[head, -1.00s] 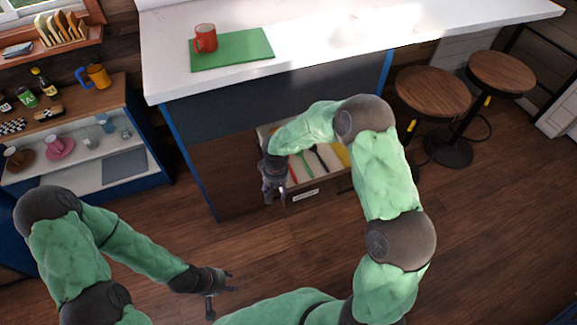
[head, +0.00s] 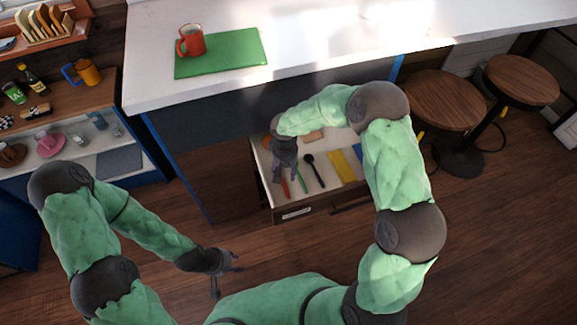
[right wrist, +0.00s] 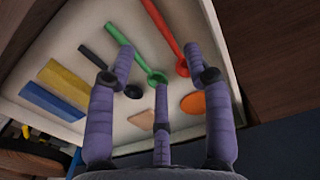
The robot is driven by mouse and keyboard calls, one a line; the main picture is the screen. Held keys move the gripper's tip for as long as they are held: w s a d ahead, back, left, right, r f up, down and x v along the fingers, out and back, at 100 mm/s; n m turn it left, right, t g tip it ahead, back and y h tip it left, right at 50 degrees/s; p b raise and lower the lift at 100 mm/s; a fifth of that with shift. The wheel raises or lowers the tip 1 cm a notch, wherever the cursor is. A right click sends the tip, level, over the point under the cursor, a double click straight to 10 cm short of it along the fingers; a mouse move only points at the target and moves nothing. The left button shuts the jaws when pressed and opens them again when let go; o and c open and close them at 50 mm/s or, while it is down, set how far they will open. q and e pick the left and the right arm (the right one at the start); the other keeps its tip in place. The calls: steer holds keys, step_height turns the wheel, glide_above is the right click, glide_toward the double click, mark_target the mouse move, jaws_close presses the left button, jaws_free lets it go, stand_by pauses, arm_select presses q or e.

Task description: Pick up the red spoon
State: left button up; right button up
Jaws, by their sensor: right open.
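The red spoon (head: 285,188) lies in the open drawer (head: 263,186), at its left side. In the right wrist view its red handle (right wrist: 158,22) runs to the bowl, which is partly hidden behind a finger. My right gripper (head: 284,176) is above the left part of the drawer, its spread fingers pointing down over the utensils. In the right wrist view it is open (right wrist: 160,75) and empty, its fingers around the red and green bowls' area; contact cannot be told. My left gripper (head: 228,278) is open and empty, low over the floor.
A green spoon (head: 302,181), a black spoon (head: 314,171), a yellow item (head: 342,167) and a blue item (right wrist: 50,102) lie in the drawer. An orange disc (right wrist: 192,102) lies near the red bowl. The counter (head: 330,35) overhangs the drawer. Stools (head: 443,100) stand right.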

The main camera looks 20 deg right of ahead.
steer(key=b, duration=0.2)
glide_above(286, 184)
steer(key=f, duration=0.5)
steer(key=shift+s+a+f, duration=0.1)
steer(key=shift+s+f, duration=0.2)
steer(key=shift+f, duration=0.1)
steer(key=f+b, duration=0.1)
steer(key=f, duration=0.2)
steer(key=f+b, duration=0.1)
steer(key=f, duration=0.1)
steer(key=shift+w+b, duration=0.3)
steer(key=shift+w, duration=0.05)
jaws_close()
